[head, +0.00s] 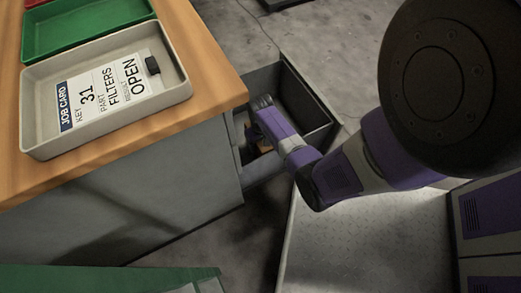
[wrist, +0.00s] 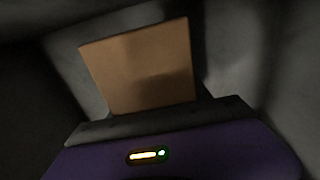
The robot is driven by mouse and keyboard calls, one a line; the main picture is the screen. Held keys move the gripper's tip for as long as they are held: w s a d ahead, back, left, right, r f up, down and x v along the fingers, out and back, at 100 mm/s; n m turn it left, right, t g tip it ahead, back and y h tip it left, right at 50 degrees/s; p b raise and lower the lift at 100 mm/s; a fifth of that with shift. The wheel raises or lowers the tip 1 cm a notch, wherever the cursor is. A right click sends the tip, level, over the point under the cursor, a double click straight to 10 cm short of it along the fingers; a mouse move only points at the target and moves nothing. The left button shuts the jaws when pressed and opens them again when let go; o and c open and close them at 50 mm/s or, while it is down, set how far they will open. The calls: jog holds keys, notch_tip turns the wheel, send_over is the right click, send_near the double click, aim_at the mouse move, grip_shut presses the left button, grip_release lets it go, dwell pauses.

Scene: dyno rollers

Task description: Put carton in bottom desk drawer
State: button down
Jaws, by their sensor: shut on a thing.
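The carton (wrist: 140,68) is a plain brown box in the wrist view, just beyond my gripper (wrist: 165,122). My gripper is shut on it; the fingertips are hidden. In the head view a small brown part of the carton (head: 264,146) shows beneath my wrist, inside the open drawer (head: 311,142). The drawer is grey with a dark inside and is pulled out from the desk (head: 150,190). My arm reaches into it from the right. Whether the carton touches the drawer floor I cannot tell.
A grey tray (head: 177,88) with a job card (head: 105,92) and a small black item (head: 152,65) sits on the wooden desktop (head: 207,60). A green tray (head: 85,25) is behind it.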

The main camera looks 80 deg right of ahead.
aim_at(260, 150)
notch_tip(260, 150, down, 4)
jog(key=shift+f+b, duration=0.2)
jog(key=shift+b, duration=1)
jog(key=shift+r, duration=0.1)
jog(key=shift+c, duration=2.4)
grip_release()
notch_tip(260, 150, up, 12)
jog(key=p, duration=0.6)
jog(key=shift+p, duration=0.3)
